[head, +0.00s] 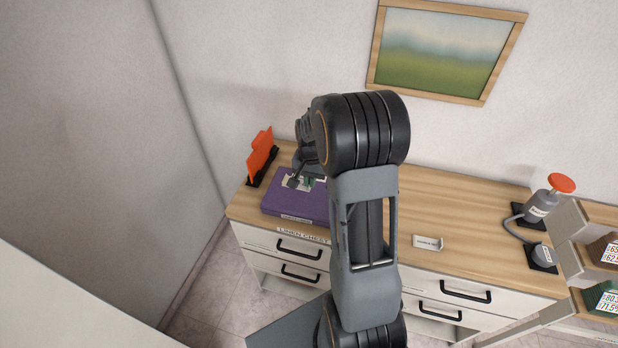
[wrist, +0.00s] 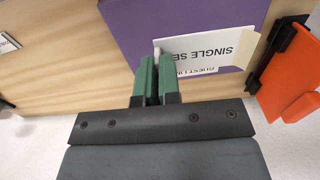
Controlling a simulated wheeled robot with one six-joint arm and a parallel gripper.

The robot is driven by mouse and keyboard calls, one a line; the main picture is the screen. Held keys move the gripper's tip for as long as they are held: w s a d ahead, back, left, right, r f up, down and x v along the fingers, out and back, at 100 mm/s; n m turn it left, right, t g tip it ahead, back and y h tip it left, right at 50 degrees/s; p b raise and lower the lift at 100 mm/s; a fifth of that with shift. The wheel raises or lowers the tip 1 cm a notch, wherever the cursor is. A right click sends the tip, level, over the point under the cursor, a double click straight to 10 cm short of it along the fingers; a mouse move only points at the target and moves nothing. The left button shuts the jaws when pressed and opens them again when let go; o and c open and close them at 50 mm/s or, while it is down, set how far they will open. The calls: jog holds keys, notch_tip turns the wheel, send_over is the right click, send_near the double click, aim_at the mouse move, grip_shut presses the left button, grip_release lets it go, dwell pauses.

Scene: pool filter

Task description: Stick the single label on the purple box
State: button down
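The purple box (head: 288,205) lies flat at the left end of the wooden dresser top. Its purple face (wrist: 130,22) fills the upper middle of the wrist view. The single label (wrist: 205,45), a white card reading "SINGLE SE…", shows over that face; its edge runs between my fingers. It also shows as a pale patch in the head view (head: 291,182). My gripper (wrist: 157,68) has green fingertips close together on the label's edge. My gripper in the head view (head: 305,182) is above the box top. Whether the card touches the box I cannot tell.
An orange holder on a black base (head: 261,154) stands just behind and left of the box. A small white sign (head: 427,242) and a grey device with a red knob (head: 545,200) are farther right. My arm hides the dresser's middle; bare wood shows right of it.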

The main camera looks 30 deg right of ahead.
aim_at(311, 207)
jog(key=shift+d, duration=0.2)
jog(key=shift+s, duration=0.1)
jog(key=shift+f+b, duration=3.6)
jog(key=shift+f, duration=1.05)
jog(key=shift+f+b, duration=0.4)
jog(key=shift+f, duration=0.1)
jog(key=c, duration=1.3)
grip_release()
jog(key=shift+o, duration=0.3)
notch_tip(311, 207, up, 14)
jog(key=shift+b, duration=0.45)
jog(key=shift+f, duration=0.1)
